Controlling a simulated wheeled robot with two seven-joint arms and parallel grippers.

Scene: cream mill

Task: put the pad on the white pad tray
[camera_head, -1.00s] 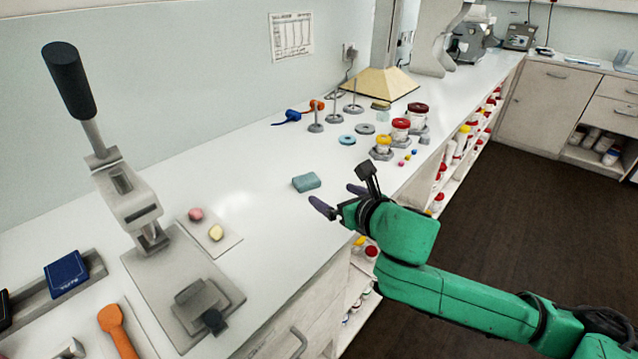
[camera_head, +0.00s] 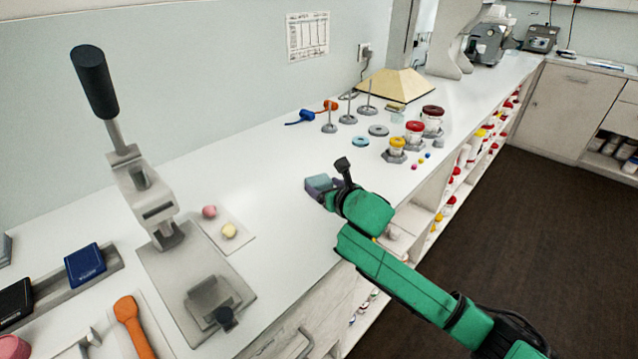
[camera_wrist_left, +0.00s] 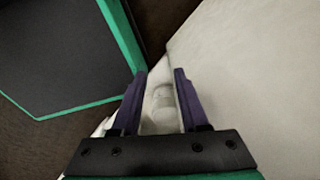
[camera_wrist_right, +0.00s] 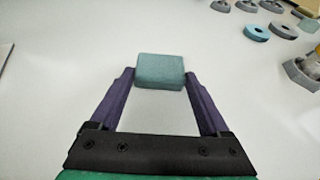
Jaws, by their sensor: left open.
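The pad is a teal rounded block (camera_head: 318,182) on the white counter, partly covered by my right gripper in the head view. In the right wrist view the pad (camera_wrist_right: 160,70) lies between the fingertips of my right gripper (camera_wrist_right: 159,76), which is open with one finger close to each side. Whether the fingers touch it, I cannot tell. The white pad tray (camera_head: 242,241) is a thin flat plate left of the pad, beside the press, with a pink pad (camera_head: 209,211) and a yellow pad (camera_head: 229,230) on it. My left gripper (camera_wrist_left: 160,75) is open and empty, seen only in its wrist view.
A lever press (camera_head: 150,205) stands left of the tray. Ringed stands, grey and blue rings and lidded jars (camera_head: 414,132) are farther back. An orange spatula (camera_head: 134,325) lies at the front left. The counter between pad and tray is clear.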

